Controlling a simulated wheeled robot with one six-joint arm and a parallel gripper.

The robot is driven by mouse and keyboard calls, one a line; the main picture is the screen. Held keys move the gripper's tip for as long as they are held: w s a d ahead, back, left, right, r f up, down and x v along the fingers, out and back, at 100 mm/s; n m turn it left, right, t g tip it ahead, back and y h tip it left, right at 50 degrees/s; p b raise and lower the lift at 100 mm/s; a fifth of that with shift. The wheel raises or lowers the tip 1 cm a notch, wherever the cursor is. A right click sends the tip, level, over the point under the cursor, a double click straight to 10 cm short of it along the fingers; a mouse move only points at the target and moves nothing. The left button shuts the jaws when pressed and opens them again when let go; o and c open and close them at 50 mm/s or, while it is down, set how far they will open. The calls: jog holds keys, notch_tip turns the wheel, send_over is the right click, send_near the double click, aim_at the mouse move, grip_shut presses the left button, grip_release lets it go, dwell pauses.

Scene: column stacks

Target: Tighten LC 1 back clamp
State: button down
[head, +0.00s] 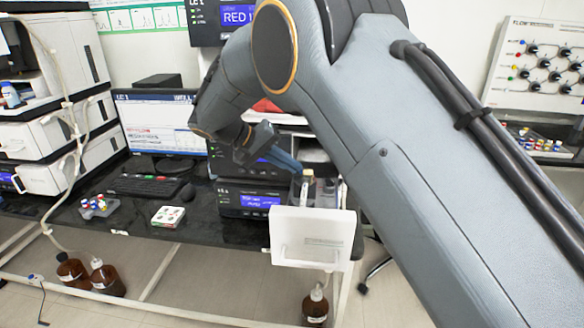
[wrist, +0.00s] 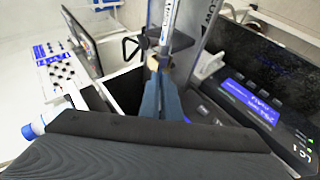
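The LC 1 stack stands at the bench's middle, with a lit blue display on its lower module (head: 260,201). Its open compartment holds a light upright part with a tan top (head: 308,173). My gripper (head: 297,165) reaches down to this part from the upper left. In the wrist view, its blue fingers (wrist: 160,72) lie close together, tips at a small tan fitting. I cannot tell whether they pinch it. Just beyond is a metal column (wrist: 167,22) with a black clamp handle (wrist: 131,46) to its left. Which clamp is the back one is unclear.
A white open door (head: 312,237) hangs at the compartment's front. A monitor (head: 160,122), keyboard (head: 147,186) and vial rack (head: 98,207) stand to the left. In the wrist view, a module with blue displays (wrist: 254,103) is close on the right.

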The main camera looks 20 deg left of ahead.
jog(key=c, duration=2)
grip_release()
jog(key=shift+a, duration=0.1)
jog(key=b+v, duration=0.2)
jog(key=v, duration=0.5)
jog(key=shift+s+r+b, duration=0.25)
jog(key=shift+s+b, duration=0.05)
jog(key=shift+a, duration=0.1)
